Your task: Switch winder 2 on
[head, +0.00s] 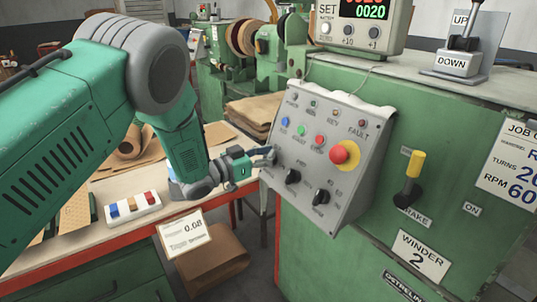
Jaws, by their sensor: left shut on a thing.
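The winder 2 control panel (340,120) is a tilted grey box on the green winder cabinet. It carries a red mushroom button on a yellow collar (345,154), blue, green and red buttons, small indicator lamps and two black rotary knobs (292,176) (320,196). A sign (422,257) below reads "WINDER 2". My left gripper (271,156) is at the panel's lower left edge. It is shut on a small part there, seemingly a switch, which its fingers hide. My right gripper is not in view.
A yellow-handled brake lever (412,175) stands right of the panel, with an "ON" label beyond it. A counter box (362,25) and an UP/DOWN lever (462,45) sit on top. A workbench (105,190) with a tray of coloured pieces (132,207) lies under my left arm.

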